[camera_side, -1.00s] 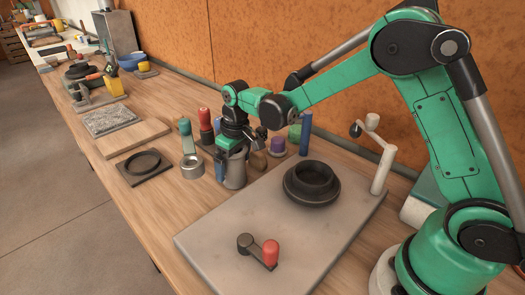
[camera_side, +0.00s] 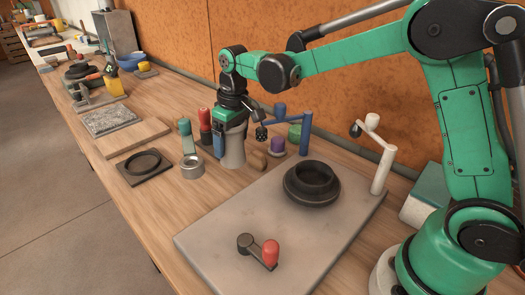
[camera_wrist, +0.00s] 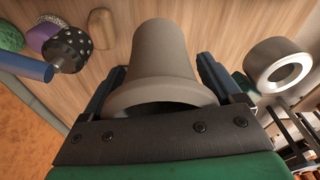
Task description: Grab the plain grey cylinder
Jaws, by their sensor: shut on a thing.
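The plain grey cylinder (camera_side: 235,149) is in my gripper (camera_side: 228,136), near the middle of the bench. In the wrist view the cylinder (camera_wrist: 162,62) has a flared rim near the palm and tapers slightly away from it. My gripper's two dark blue fingers (camera_wrist: 160,82) stand on either side of it, shut on it. The cylinder hangs upright over the wood, seemingly a little above it. The inside of its rim is mostly hidden by my palm.
A pale metal ring (camera_side: 192,168) stands close left of the cylinder. Red (camera_side: 205,125) and teal (camera_side: 186,135) upright pieces, a blue crank (camera_side: 303,130) and a purple knob (camera_side: 278,145) crowd around. A grey slab (camera_side: 300,225) in front holds a black ring-shaped piece (camera_side: 312,186) and a red-knobbed crank (camera_side: 270,252).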

